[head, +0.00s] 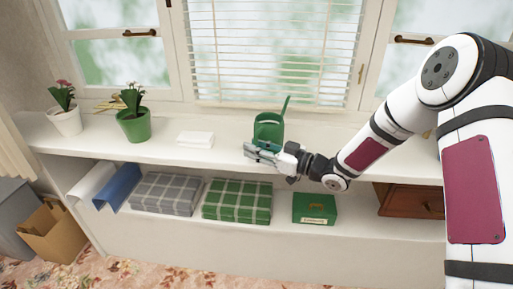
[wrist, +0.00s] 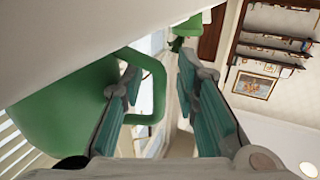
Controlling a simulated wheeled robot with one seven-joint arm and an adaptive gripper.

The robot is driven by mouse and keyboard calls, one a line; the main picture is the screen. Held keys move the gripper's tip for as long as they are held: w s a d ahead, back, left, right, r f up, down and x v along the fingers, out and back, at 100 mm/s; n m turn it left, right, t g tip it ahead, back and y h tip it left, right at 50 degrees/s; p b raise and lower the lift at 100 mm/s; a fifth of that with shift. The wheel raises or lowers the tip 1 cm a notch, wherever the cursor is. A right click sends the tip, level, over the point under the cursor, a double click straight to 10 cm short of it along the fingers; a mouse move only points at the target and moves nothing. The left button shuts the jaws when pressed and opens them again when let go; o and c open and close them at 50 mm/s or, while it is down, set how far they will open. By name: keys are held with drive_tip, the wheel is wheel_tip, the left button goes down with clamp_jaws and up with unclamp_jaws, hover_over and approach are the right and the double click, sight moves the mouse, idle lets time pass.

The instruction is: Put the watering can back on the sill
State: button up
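The green watering can (head: 268,131) is upright at the sill (head: 345,150), in front of the window blind, with its thin spout pointing up. My gripper (head: 256,153) is at its near side and hides its base in the head view. In the wrist view, the can's body (wrist: 55,105) fills the left side, and its loop handle reaches toward the middle. My gripper (wrist: 160,76) is open there, its fingers well apart. The handle's outer bar shows in the gap between them, with no visible grip on it.
White folded cloths (head: 195,139), a green plant pot (head: 134,126) and a white plant pot (head: 66,121) stand left on the sill. The shelf below holds grey plaid fabric (head: 167,193), green plaid fabric (head: 237,201), a green box (head: 314,207) and a wooden drawer (head: 408,201).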

drive_tip(key=shift+r, duration=0.15)
drive_tip(key=shift+s+d, duration=0.1)
drive_tip(key=shift+d, duration=0.25)
drive_tip(key=p+v, duration=0.1)
drive_tip(key=v, duration=1)
drive_tip(key=shift+s+d, duration=0.1)
